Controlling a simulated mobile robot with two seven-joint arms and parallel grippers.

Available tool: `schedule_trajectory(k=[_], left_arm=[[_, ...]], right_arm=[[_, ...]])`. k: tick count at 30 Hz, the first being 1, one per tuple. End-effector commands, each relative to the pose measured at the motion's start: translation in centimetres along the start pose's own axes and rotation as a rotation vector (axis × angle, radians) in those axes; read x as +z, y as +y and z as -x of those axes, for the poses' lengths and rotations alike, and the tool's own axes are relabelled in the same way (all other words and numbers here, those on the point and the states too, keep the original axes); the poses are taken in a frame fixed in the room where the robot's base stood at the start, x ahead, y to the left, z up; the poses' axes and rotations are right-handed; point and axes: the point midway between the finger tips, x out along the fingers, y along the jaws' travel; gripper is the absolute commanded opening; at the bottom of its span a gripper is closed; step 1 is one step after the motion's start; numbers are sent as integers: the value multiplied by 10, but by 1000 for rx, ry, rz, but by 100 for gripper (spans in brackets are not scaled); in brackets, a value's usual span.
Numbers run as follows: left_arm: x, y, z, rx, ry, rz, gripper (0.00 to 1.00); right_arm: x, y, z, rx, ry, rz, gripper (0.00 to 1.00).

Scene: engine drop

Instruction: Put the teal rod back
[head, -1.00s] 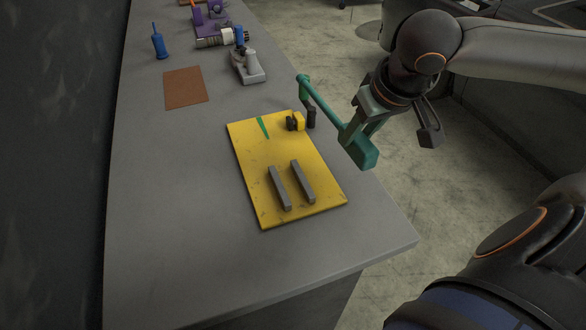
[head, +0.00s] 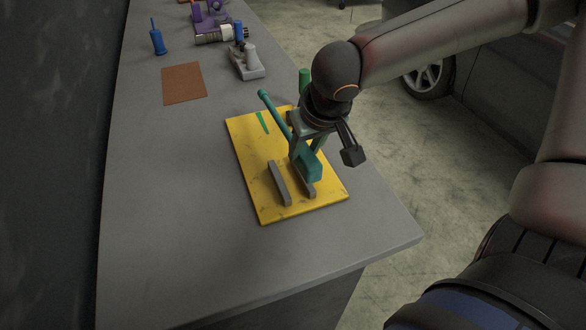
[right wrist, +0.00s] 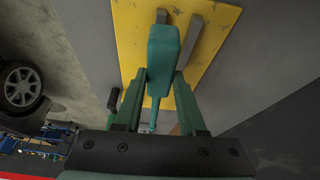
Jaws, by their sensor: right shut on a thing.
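The teal rod (head: 275,113) has a long thin shaft and a thick block end. My right gripper (head: 308,158) is shut on it near the block end. The rod is over the yellow board (head: 240,150), shaft pointing to the far left; its height above the board is hard to tell. Two grey bars (head: 279,184) lie side by side on the board, the right one partly hidden by the rod's block. In the right wrist view the teal block (right wrist: 162,60) shows between the fingers, with the bars beyond it. My left gripper is not in view.
A green strip (head: 263,122) marks the board's far part. A green upright piece (head: 304,80) stands behind my right gripper. A brown mat (head: 184,84), a grey part (head: 247,66) and a blue tool (head: 157,40) lie farther back. The left of the grey table (head: 160,190) is clear.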

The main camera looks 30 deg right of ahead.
Motion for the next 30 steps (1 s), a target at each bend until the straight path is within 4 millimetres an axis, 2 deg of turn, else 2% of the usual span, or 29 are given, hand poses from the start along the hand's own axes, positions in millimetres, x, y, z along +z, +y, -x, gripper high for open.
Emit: schedule_trajectory(k=[2,8,11,15,23,24,30], left_arm=[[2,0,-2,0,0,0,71],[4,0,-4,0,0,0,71],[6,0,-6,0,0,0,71],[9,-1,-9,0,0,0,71],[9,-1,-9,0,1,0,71],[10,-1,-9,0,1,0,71],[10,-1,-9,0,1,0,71]], right_arm=[[0,-6,-9,0,0,2,0],[-1,-13,-19,0,2,2,0],[1,-20,-31,1,0,3,0],[8,-20,-49,-1,-1,1,0],[15,-18,-56,2,-12,0,0],[16,-18,-56,3,-15,0,41],[14,-19,-55,1,-9,0,63]])
